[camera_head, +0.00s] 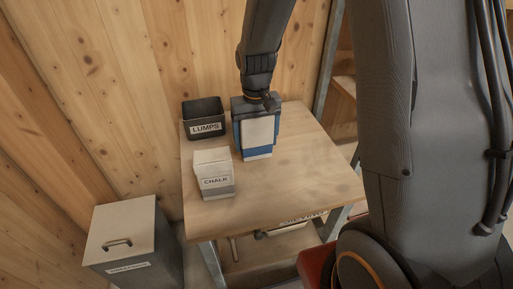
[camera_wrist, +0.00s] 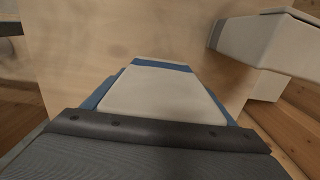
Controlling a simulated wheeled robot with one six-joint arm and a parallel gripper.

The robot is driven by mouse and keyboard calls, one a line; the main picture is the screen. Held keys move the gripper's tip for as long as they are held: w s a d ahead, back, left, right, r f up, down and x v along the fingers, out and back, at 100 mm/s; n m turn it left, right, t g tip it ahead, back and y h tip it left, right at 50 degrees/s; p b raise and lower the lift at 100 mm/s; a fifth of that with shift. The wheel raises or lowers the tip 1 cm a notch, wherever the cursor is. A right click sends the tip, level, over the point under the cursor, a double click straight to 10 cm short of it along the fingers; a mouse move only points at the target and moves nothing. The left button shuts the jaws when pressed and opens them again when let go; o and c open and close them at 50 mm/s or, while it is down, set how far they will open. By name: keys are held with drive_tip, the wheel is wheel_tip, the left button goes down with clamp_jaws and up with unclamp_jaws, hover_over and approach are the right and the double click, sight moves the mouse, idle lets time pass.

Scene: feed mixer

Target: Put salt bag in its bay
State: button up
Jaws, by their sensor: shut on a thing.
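A blue bag with a blank pale panel (camera_head: 258,131), likely the salt bag, is upright at the back of the wooden table (camera_head: 300,180). My gripper (camera_head: 256,103) comes down on it from above and is shut on its top. In the wrist view the bag (camera_wrist: 155,92) fills the middle, with a dark gripper part (camera_wrist: 150,131) across its near end. I cannot tell whether the bag's base touches the table. No marked bay for salt can be made out.
A black bin marked LUMPS (camera_head: 204,118) stands left of the bag. A white and grey bag marked CHALK (camera_head: 213,174) stands in front of that bin. A lidded grey box (camera_head: 122,235) is on the floor at left. The table's right side is clear.

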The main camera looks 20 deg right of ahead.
drive_tip(key=shift+f+p, duration=0.4)
drive_tip(key=shift+f, duration=1.8)
drive_tip(key=o, duration=1.3)
drive_tip(key=shift+f, duration=0.2)
drive_tip(key=o, duration=0.4)
drive_tip(key=shift+r, duration=0.1)
